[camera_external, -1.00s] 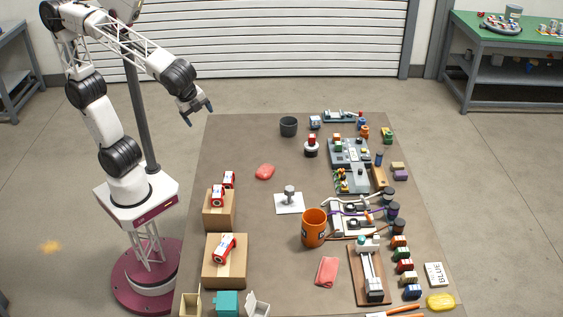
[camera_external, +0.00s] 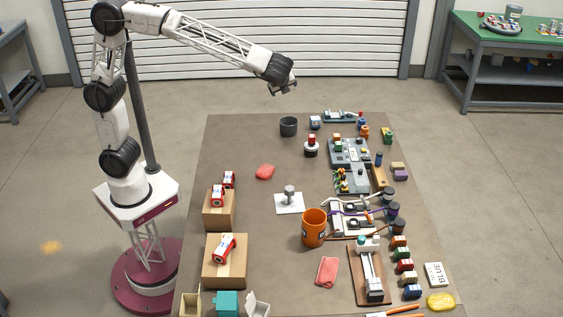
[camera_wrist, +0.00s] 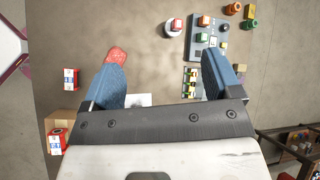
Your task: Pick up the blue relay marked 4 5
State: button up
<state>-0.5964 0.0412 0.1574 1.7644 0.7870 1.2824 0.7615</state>
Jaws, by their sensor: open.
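A blue relay (camera_external: 412,292) stands at the near end of a row of coloured relays on the right front of the table. Markings on both are too small to read, so I cannot tell which bears 4 5. My gripper (camera_external: 287,91) is high above the far edge of the table, empty and apart from everything. In the wrist view my gripper (camera_wrist: 163,58) shows two blue fingers spread wide with only table below. I make out no blue relay in the wrist view.
Row relays include an orange one (camera_external: 399,241) and a red one (camera_external: 405,265). A wooden board with a device (camera_external: 356,283), an orange mug (camera_external: 313,228) and a grey panel (camera_external: 350,152) stand nearby. Cardboard boxes (camera_external: 233,276) fill the left.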

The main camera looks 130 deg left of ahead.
aim_at(316, 119)
jog(key=s+a+f+m+g, duration=0.1)
jog(key=s+a+f+g, duration=0.15)
jog(key=a, duration=0.95)
jog(key=s+a+f+m+g, duration=0.1)
jog(key=s+a+f+g, duration=0.15)
jog(key=a, duration=0.85)
jog(key=s+a+f+g, duration=0.1)
jog(key=s+a+f, duration=0.15)
jog(key=a, duration=0.95)
jog(key=shift+y, duration=0.5)
jog(key=f, duration=2.9)
jog(key=shift+s+a, duration=0.1)
jog(key=shift+s, duration=0.2)
jog(key=shift+s, duration=0.1)
jog(key=shift+x, duration=1.25)
jog(key=shift+a, duration=0.1)
jog(key=shift+x, duration=2.55)
jog(key=shift+c, duration=0.3)
